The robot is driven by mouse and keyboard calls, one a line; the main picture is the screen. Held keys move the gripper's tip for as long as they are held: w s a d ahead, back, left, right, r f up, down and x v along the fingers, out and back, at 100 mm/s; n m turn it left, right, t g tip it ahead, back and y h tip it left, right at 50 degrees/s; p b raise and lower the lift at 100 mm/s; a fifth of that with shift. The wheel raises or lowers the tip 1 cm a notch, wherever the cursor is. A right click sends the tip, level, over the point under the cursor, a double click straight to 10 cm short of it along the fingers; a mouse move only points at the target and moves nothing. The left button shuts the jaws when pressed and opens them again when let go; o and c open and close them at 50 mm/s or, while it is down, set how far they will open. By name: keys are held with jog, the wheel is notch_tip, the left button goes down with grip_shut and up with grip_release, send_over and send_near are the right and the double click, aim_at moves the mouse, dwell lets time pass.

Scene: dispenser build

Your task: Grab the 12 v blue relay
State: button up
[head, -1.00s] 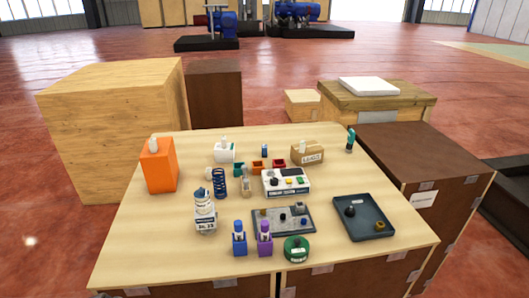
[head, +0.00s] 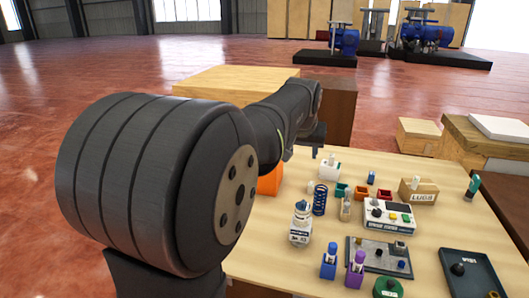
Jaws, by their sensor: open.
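A small blue block (head: 371,178), which looks like the relay, stands at the back of the table behind the red and orange bins. No 12 V marking is readable on it. A blue-capped block (head: 329,262) stands at the front beside a purple one (head: 355,270). My arm reaches across the left of the view. My gripper (head: 316,146) shows small and dark at the far end of the arm, over the back left of the table, left of the small blue block and apart from it. It is open, and its fingers are partly hidden.
A blue spring (head: 320,200), a white bottle (head: 300,226), a white meter (head: 389,216), a cardboard box (head: 418,191) and a dark tray (head: 470,275) stand on the table (head: 425,245). My arm hides most of an orange box (head: 270,180).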

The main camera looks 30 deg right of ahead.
jog(key=d+f+m, duration=0.1)
jog(key=d+f, duration=0.2)
jog(key=d, duration=1.4)
jog(key=m+h, duration=0.1)
send_near(372, 174)
jog(key=shift+g, duration=0.4)
jog(key=x, duration=1.1)
jog(key=shift+w+d, duration=0.2)
jog(key=shift+w, duration=0.25)
jog(key=shift+c, duration=0.2)
grip_shut()
